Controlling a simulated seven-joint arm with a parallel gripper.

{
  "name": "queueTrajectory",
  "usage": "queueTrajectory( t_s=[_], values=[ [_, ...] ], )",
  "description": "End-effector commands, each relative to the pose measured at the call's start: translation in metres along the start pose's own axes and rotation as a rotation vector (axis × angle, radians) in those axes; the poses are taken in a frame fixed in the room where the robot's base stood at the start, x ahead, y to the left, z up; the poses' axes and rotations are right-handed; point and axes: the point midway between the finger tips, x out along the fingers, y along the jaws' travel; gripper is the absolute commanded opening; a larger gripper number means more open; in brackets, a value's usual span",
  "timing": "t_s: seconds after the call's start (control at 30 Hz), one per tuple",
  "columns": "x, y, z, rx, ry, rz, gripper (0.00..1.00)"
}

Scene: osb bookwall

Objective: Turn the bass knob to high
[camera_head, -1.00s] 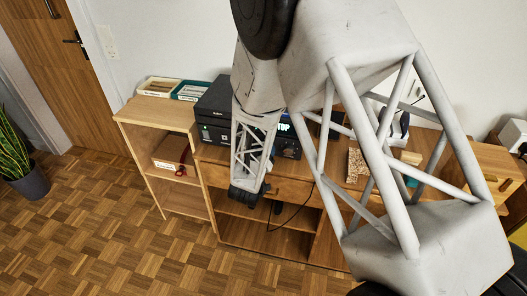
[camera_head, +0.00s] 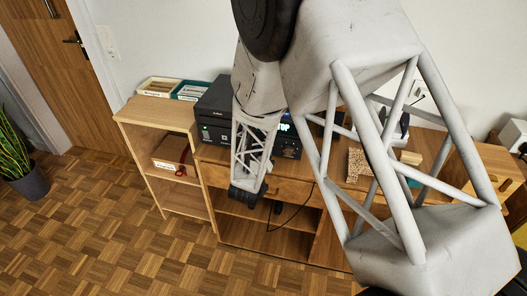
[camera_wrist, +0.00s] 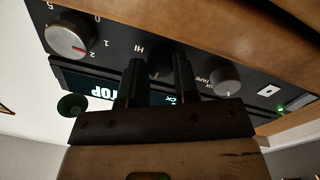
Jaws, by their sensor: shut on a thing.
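A black audio unit (camera_head: 289,143) with a lit display stands on the wooden sideboard, partly hidden behind my arm. In the wrist view its front panel (camera_wrist: 112,60) shows tilted, with a row of knobs. My gripper (camera_wrist: 157,64) has its two dark fingers on either side of the middle knob (camera_wrist: 159,70), shut on it. The letters "HI" show beside this knob. Most of the knob and any other label on it are hidden by the fingers, so I cannot read its name or pointer. In the head view the fingertips are hidden.
A silver knob with a red mark (camera_wrist: 68,37) and numbers is left of the fingers. A silver selector knob (camera_wrist: 225,80) is close on their right. A low shelf (camera_head: 157,125) adjoins the sideboard (camera_head: 262,190).

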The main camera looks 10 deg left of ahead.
Motion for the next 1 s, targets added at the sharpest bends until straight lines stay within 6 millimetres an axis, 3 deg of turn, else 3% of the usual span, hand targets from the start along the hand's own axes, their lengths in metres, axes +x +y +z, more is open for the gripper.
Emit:
queueTrajectory(
  t_s=[1.0],
  values=[
    [-0.0002,0.0011,-0.0010,0.877,-0.040,-0.027,0.04]
  ],
)
